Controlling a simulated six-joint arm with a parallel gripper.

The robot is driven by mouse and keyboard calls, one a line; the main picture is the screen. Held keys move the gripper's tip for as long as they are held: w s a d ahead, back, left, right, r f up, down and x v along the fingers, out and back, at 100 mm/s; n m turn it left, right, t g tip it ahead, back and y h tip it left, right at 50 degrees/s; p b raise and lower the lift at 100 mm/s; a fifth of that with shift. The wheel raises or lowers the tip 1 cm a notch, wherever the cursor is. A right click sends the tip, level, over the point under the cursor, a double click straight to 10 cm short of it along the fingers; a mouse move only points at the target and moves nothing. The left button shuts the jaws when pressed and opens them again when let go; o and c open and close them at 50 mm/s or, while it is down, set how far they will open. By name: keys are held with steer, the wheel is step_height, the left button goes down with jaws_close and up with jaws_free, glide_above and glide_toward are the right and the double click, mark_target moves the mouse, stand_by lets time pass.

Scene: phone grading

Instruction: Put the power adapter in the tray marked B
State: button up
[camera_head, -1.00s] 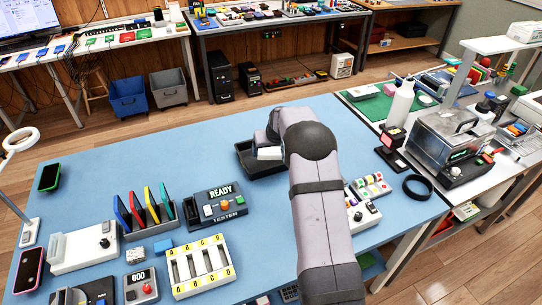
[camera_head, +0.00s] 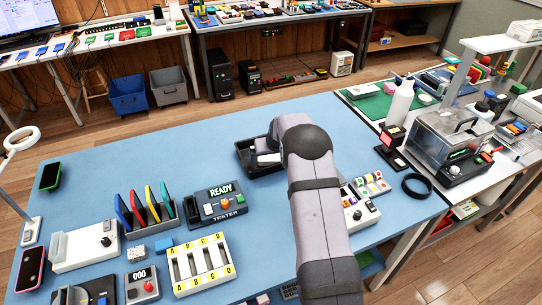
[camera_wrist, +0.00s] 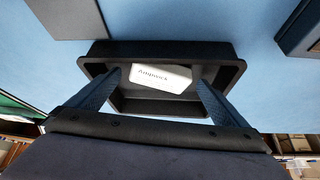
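The white power adapter (camera_wrist: 160,77), a block with dark lettering on top, lies inside a black tray (camera_wrist: 240,66) in the wrist view. In the head view the black tray (camera_head: 243,158) is at the far middle of the blue table, with the white adapter (camera_head: 268,158) partly hidden behind my arm. No letter is readable on the tray. My gripper (camera_wrist: 157,76) is over the tray with its two blue fingers apart, one on each side of the adapter. A gap shows between each finger and the adapter.
A tester (camera_head: 216,204) reading READY and a rack of coloured cards (camera_head: 145,211) stand left of my arm. A yellow-and-white A-to-D holder (camera_head: 201,265) is nearer. A black ring (camera_head: 417,186) lies at right. The table left of the tray is clear.

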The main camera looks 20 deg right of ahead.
steer(key=shift+r, duration=0.25)
steer(key=b+v, duration=0.2)
steer(key=v, duration=0.9)
steer(key=shift+s+r, duration=0.2)
steer(key=shift+r, duration=0.15)
steer(key=shift+a, duration=0.1)
steer(key=s+a+f+g, duration=0.1)
steer(key=s+a, duration=0.4)
steer(key=s, duration=0.6)
steer(key=s+a+f+n+g, duration=0.1)
steer(key=s+a, duration=0.4)
steer(key=s, duration=0.7)
steer(key=s+a+f+g+y, duration=0.1)
steer(key=s+a+g, duration=0.3)
steer(key=s, duration=0.8)
steer(key=shift+a+f+n, duration=0.4)
steer(key=shift+f, duration=0.4)
steer(key=shift+s, duration=0.1)
